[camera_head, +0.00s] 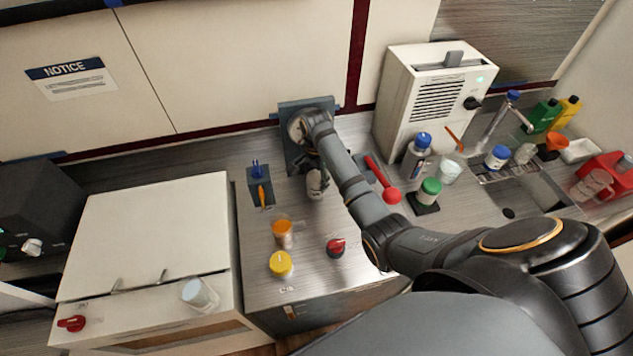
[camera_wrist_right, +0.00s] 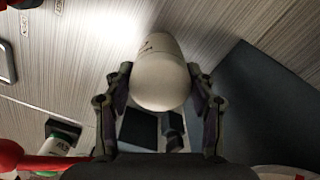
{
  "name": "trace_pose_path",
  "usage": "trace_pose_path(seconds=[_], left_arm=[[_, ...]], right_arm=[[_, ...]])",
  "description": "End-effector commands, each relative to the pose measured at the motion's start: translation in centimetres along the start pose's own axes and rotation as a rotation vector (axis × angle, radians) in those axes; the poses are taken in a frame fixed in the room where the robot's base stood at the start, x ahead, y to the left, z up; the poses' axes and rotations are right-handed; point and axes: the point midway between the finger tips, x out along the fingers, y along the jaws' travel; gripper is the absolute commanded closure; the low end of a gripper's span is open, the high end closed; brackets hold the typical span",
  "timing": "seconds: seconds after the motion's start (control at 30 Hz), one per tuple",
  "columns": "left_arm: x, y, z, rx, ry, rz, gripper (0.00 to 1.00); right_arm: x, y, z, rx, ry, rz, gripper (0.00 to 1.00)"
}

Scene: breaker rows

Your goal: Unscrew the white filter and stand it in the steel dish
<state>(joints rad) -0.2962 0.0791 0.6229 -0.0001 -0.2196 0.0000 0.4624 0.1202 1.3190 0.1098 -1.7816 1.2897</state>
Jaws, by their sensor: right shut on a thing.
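The white filter, a smooth pale cylinder with a rounded end, is between the two fingers of my right gripper (camera_wrist_right: 160,90) in the right wrist view (camera_wrist_right: 162,80). The fingers are shut on its sides. In the head view the filter (camera_head: 316,185) shows below my right gripper (camera_head: 312,165), in front of the dark back plate (camera_head: 291,153) at the wall. My wrist hides part of the plate. I cannot tell whether the filter still touches a mount. I cannot make out the steel dish with certainty. My left gripper is not in view.
A dark block with a blue-and-orange tool (camera_head: 261,190) stands left of the filter. An orange-topped cup (camera_head: 283,234), yellow-lidded jar (camera_head: 281,264) and red knob (camera_head: 336,247) are in front.

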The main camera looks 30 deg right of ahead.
Motion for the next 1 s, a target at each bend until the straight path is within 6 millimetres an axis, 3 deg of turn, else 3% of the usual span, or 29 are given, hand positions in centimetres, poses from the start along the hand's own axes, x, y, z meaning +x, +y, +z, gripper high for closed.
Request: trace_pose_path(seconds=[0.03,0.3,0.63,0.77,0.97,1.0], left_arm=[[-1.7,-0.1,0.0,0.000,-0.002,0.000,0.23],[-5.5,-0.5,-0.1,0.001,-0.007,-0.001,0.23],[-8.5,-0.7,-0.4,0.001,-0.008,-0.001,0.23],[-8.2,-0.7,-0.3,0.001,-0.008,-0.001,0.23],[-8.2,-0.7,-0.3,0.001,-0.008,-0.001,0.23],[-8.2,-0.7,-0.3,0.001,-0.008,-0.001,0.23]], right_arm=[[-0.8,0.1,0.1,-0.074,-0.002,0.005,0.72],[-0.8,0.1,0.1,-0.572,-0.003,0.005,0.72],[-0.4,0.1,0.1,-1.234,-0.004,0.003,0.72],[0.0,0.1,0.0,-1.366,-0.002,0.002,0.72],[0.0,0.1,0.0,-1.384,-0.002,0.001,0.72],[0.0,0.1,0.0,-1.383,-0.002,0.001,0.40]])
